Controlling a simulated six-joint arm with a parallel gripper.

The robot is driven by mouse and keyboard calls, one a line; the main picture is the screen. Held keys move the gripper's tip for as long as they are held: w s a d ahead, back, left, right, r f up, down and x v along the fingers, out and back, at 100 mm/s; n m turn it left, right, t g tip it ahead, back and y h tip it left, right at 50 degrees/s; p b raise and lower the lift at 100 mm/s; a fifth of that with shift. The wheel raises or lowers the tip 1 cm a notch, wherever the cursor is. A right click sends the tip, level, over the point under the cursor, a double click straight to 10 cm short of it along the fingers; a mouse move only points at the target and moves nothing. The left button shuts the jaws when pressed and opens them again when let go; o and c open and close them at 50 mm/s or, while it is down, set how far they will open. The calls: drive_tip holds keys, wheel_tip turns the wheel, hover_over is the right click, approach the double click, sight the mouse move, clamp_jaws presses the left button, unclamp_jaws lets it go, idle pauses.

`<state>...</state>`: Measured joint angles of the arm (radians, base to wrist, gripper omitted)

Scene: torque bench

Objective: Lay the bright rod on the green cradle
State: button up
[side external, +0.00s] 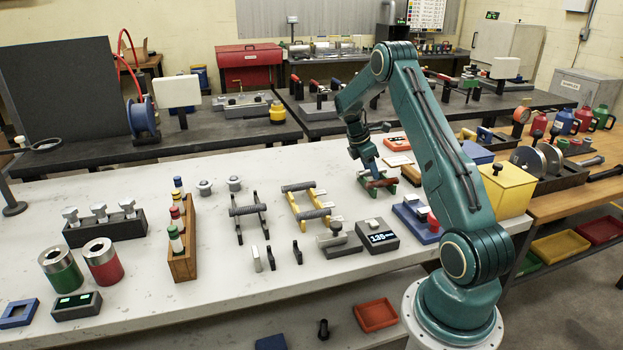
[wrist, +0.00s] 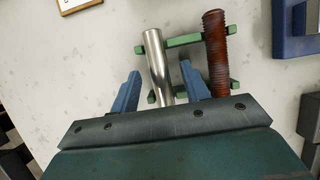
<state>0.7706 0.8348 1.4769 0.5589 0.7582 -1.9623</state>
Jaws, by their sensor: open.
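The bright rod (wrist: 159,65), smooth and silvery, lies across the bars of the green cradle (wrist: 185,41) in the wrist view. A rusty brown threaded rod (wrist: 215,50) lies across the same cradle to its right, apart from it. My gripper (wrist: 161,75) is open, with one blue finger on each side of the bright rod's near part. The near end of the rod is hidden behind the gripper body. In the side external view my gripper (side external: 369,174) is low over the green cradle (side external: 391,181), and the bright rod is hard to make out there.
A yellow cradle (side external: 295,208) with grey rods and a dark cradle (side external: 264,224) with a grey rod stand to the left. A blue fixture (side external: 412,220) and a display box (side external: 378,236) are close in front. A yellow bin (side external: 502,190) stands to the right.

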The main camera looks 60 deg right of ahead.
drive_tip(key=v, duration=1.4)
idle(0.4)
